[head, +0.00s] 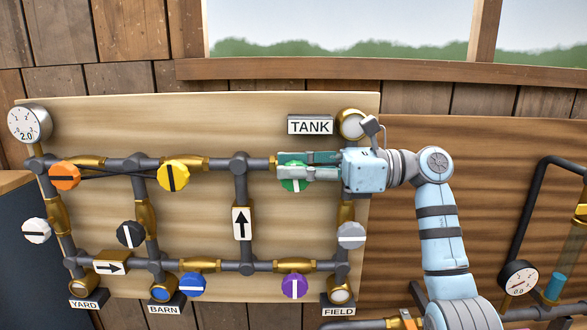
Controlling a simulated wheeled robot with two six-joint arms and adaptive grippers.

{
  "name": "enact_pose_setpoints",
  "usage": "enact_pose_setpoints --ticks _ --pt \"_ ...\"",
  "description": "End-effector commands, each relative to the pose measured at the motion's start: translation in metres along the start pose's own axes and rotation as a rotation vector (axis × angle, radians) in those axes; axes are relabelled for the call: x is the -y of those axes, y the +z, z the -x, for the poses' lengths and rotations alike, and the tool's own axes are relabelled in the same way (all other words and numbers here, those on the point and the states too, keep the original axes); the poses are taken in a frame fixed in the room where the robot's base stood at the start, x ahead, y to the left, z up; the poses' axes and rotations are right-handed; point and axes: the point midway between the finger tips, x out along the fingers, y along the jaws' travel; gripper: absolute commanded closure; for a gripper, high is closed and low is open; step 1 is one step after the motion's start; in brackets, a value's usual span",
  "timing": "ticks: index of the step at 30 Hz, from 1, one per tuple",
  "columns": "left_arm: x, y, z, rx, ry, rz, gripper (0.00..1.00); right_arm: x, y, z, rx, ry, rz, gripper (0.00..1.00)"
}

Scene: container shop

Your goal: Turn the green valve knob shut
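The green valve knob (297,185) is on the upper pipe run of the wooden board, right of centre, below the TANK sign. My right gripper (284,167) reaches in from the right, and its two fingers lie across the knob's middle. Only green parts at its edges and the lower end of its white stripe show. That stripe end looks about upright. The fingers lie one above the other with a narrow gap. Whether they grip the knob or are only in front of it is unclear. My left gripper is not in view.
Other knobs on the board are orange (65,175), yellow (173,176), black (131,234), blue (192,284), purple (294,285), white (36,231) and grey (351,235).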

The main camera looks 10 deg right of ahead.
Motion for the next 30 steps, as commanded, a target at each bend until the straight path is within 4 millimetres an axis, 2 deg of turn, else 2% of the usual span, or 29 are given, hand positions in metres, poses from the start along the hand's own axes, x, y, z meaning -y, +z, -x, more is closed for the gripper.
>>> enact_pose_setpoints --ticks 3,9,16,17,18,27,30 --pt "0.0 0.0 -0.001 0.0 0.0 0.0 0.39 0.0 0.0 0.0 0.005 -0.001 0.0 1.0" --pt "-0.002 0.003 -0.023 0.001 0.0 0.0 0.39 0.0 -0.004 0.002 0.141 -0.001 0.001 1.0" --pt "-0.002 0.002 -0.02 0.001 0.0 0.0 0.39 0.0 0.0 0.002 0.149 -0.001 0.0 1.0" --pt "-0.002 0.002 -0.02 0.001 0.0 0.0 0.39 0.0 0.0 0.002 0.148 -0.001 0.0 0.84" --pt "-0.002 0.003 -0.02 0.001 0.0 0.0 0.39 0.0 0.0 0.002 0.148 -0.001 0.0 0.77" --pt "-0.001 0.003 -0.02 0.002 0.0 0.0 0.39 0.0 0.0 0.003 0.148 -0.001 0.0 0.77" --pt "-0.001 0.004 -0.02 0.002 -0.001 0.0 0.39 0.001 -0.002 0.011 0.147 -0.002 -0.001 0.77"
